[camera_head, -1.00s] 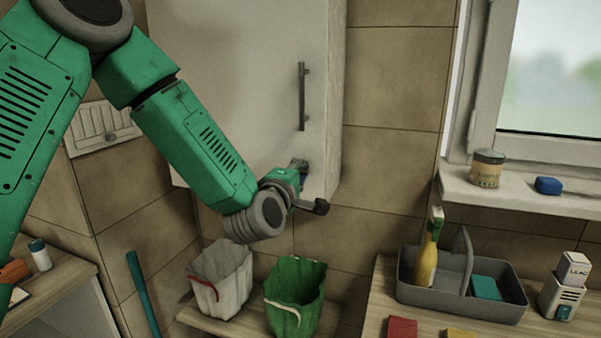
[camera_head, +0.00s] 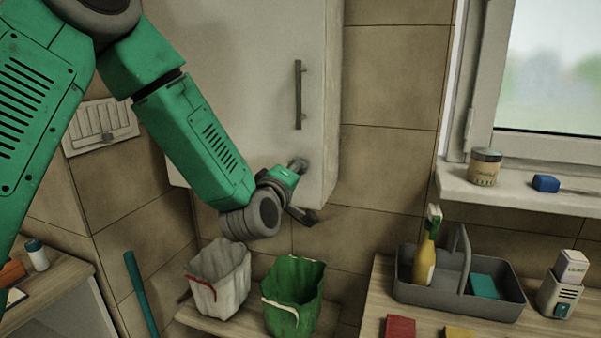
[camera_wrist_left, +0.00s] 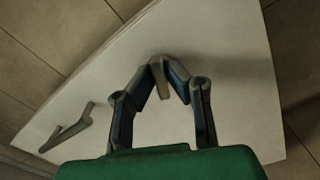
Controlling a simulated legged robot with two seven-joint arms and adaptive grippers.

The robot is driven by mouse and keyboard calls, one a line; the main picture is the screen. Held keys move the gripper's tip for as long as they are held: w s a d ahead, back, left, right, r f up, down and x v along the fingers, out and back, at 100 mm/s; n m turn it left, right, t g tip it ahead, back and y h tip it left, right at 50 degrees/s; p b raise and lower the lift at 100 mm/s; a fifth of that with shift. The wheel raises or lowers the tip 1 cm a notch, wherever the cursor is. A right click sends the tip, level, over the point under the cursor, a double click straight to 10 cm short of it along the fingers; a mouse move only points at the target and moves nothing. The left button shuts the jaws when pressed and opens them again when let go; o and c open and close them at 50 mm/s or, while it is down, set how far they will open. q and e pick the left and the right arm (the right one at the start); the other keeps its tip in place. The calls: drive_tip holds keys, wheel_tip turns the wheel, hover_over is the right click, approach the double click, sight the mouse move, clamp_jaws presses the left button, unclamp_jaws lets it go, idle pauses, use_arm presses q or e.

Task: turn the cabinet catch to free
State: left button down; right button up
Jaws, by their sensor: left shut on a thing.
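The white wall cabinet (camera_head: 245,70) fills the upper middle of the head view, and its door (camera_wrist_left: 240,100) lies behind my fingers in the left wrist view. The catch (camera_wrist_left: 160,80) is a small grey-brown lever near the lower part of the door. My left gripper (camera_head: 299,183) is at the cabinet's lower right corner. In the left wrist view its two fingers (camera_wrist_left: 161,76) are closed on the catch from both sides. In the head view the gripper and wrist mostly hide the catch. My right gripper is not in view.
A bar handle (camera_head: 298,95) stands on the door above my gripper; it also shows in the wrist view (camera_wrist_left: 66,130). Below are a white bin (camera_head: 219,280) and a green bin (camera_head: 292,295). A grey caddy (camera_head: 440,290) stands on the right counter.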

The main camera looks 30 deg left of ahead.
use_arm(q)
drive_tip(key=m, duration=1.2)
drive_tip(key=shift+w+a+r+m, duration=0.1)
drive_tip(key=shift+a+r+m, duration=0.2)
drive_tip(key=shift+r+m, duration=0.1)
idle(0.4)
drive_tip(key=c, duration=1.6)
unclamp_jaws()
drive_tip(key=shift+f, duration=0.2)
drive_tip(key=shift+d+f, duration=0.1)
drive_tip(key=v, duration=0.7)
drive_tip(key=shift+s, duration=0.25)
